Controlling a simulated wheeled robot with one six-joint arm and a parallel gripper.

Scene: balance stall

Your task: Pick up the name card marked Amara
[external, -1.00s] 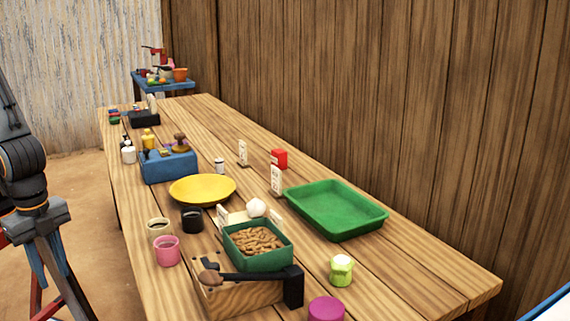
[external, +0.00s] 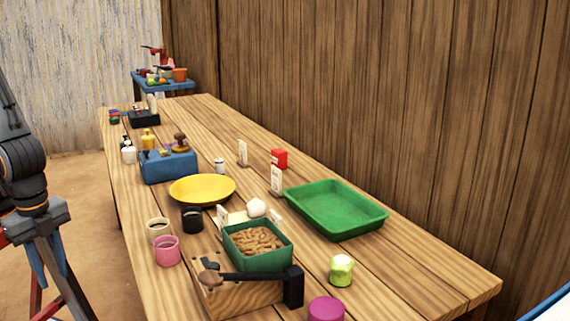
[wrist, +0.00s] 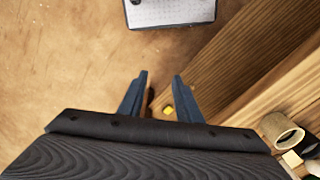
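Small white upright cards stand on the wooden table in the external view. One is near the wall (external: 242,153), one is beside the green tray (external: 276,180), and one is left of the green box (external: 222,215). Another stands at that box's far right corner (external: 276,220). Their writing is too small to read, so I cannot tell which is marked Amara. My gripper (external: 57,285) hangs left of the table, apart from all the cards. In the wrist view my gripper (wrist: 160,80) has its two fingers apart with nothing held, over the floor beside the table edge.
On the table (external: 440,275) are a green tray (external: 340,232), a green box of brown pieces (external: 262,264), a yellow bowl (external: 203,201), a blue box (external: 168,173), a pink cup (external: 167,254) and a wooden block with a black bar (external: 240,298). A plank wall (external: 430,110) runs behind.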

